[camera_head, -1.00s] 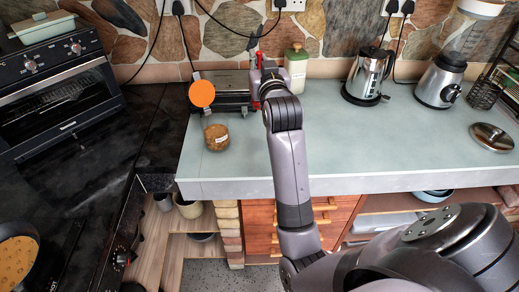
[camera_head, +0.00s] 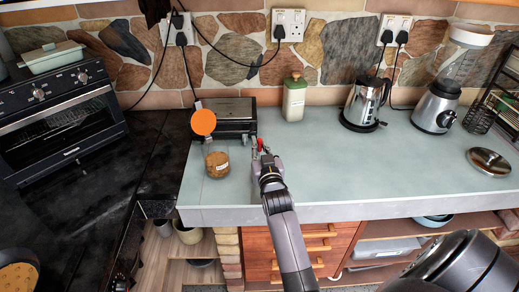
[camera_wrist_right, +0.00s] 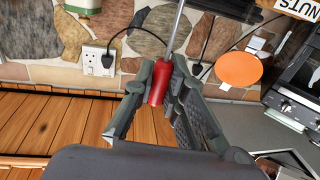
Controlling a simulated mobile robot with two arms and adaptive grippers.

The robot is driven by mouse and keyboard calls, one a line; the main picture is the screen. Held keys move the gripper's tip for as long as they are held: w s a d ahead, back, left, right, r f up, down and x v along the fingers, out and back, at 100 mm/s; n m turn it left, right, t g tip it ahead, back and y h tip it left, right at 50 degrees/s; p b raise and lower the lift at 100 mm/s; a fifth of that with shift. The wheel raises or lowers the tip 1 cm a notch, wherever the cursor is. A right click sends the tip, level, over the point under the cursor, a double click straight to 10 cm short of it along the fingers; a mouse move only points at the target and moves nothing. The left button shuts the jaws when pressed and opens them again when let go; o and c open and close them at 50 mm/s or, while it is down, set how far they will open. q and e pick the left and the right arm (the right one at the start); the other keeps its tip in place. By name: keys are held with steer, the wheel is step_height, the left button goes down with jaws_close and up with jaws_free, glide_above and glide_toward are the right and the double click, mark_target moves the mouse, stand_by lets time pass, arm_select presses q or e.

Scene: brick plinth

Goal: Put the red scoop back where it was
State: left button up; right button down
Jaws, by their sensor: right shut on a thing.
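My right gripper (camera_head: 261,152) is over the grey-green counter (camera_head: 340,175), right of the glass jar. It is shut on the red handle of the scoop (camera_head: 262,146). In the right wrist view the red scoop (camera_wrist_right: 160,84) sits between the fingers of the right gripper (camera_wrist_right: 168,72), and its metal shaft runs up out of the picture. The far end of the scoop cannot be seen there. My left gripper is not in view.
The glass jar (camera_head: 217,163) with brown contents stands near the counter's left edge. Behind it are an orange disc (camera_head: 203,122) and a dark toaster (camera_head: 236,116). The middle counter is clear.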

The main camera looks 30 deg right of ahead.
steer(key=shift+f, duration=0.8)
steer(key=shift+f, duration=0.2)
steer(key=c, duration=1.6)
jaws_free()
steer(key=shift+r, duration=0.1)
